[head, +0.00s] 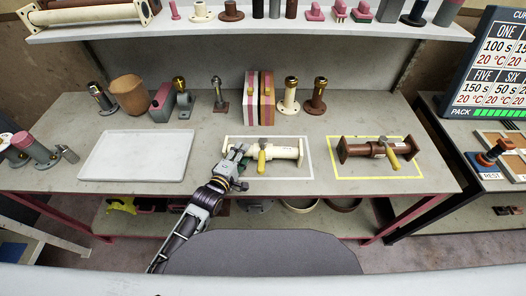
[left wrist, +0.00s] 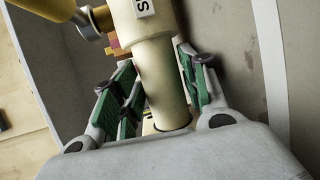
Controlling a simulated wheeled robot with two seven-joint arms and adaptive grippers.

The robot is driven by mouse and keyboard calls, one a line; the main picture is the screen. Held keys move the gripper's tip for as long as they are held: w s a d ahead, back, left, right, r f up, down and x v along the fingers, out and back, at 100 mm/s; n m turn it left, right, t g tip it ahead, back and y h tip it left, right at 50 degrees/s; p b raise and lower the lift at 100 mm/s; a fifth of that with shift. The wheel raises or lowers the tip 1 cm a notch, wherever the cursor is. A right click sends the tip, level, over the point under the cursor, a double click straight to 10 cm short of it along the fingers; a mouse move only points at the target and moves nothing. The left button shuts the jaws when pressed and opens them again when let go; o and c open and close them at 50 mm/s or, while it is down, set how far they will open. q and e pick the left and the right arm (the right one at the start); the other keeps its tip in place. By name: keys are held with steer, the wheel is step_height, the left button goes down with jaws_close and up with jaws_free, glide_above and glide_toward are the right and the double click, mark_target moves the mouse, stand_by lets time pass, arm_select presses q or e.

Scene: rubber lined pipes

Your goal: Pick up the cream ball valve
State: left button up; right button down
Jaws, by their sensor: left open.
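The cream ball valve (head: 285,153) lies on the bench inside a white outlined rectangle, with a yellow handle at its middle. My left gripper (head: 238,163) is at the valve's left end. In the left wrist view the cream pipe of the valve (left wrist: 162,75) runs between the green-padded fingers of my open left gripper (left wrist: 160,92). Whether the pads touch the pipe I cannot tell. The valve's left flange is partly hidden by the gripper in the head view. My right gripper is not in view.
A brown valve (head: 360,149) lies in a yellow outlined rectangle to the right. A pale empty tray (head: 137,155) is on the left. Several fittings and a brown pot (head: 128,94) stand behind, below a loaded shelf (head: 250,28).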

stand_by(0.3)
arm_select(q)
steer(key=c, duration=1)
steer(key=shift+r, duration=0.1)
jaws_close()
steer(key=shift+r, duration=0.15)
steer(key=shift+r, duration=4.85)
